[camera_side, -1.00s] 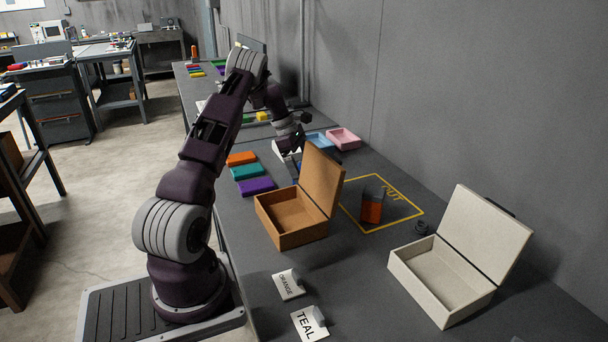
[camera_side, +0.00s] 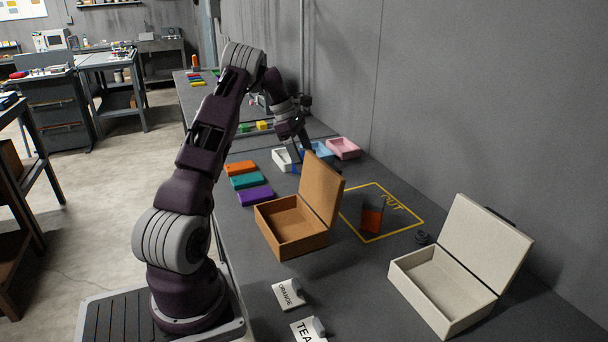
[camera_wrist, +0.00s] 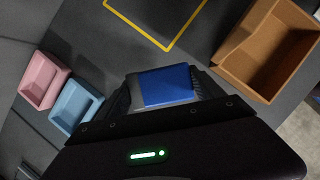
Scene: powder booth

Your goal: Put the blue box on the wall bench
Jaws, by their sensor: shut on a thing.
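The blue box (camera_wrist: 168,86) is between the fingers of my gripper (camera_wrist: 163,92) in the wrist view, with its broad blue face showing. My gripper is shut on it. In the side view my gripper (camera_side: 304,146) points down over the far part of the dark grey wall bench (camera_side: 375,275), near the small trays. Only a bit of blue shows there, partly hidden behind the brown box lid. I cannot tell how high the blue box is above the bench.
Near my gripper are a white tray (camera_side: 281,160), a light-blue tray (camera_wrist: 76,104) and a pink tray (camera_wrist: 44,80). An open brown box (camera_side: 290,226), an open cream box (camera_side: 440,290) and orange, teal and purple boxes (camera_side: 250,181) stand nearby. A yellow OUT outline (camera_side: 383,238) holds a dark-and-orange item.

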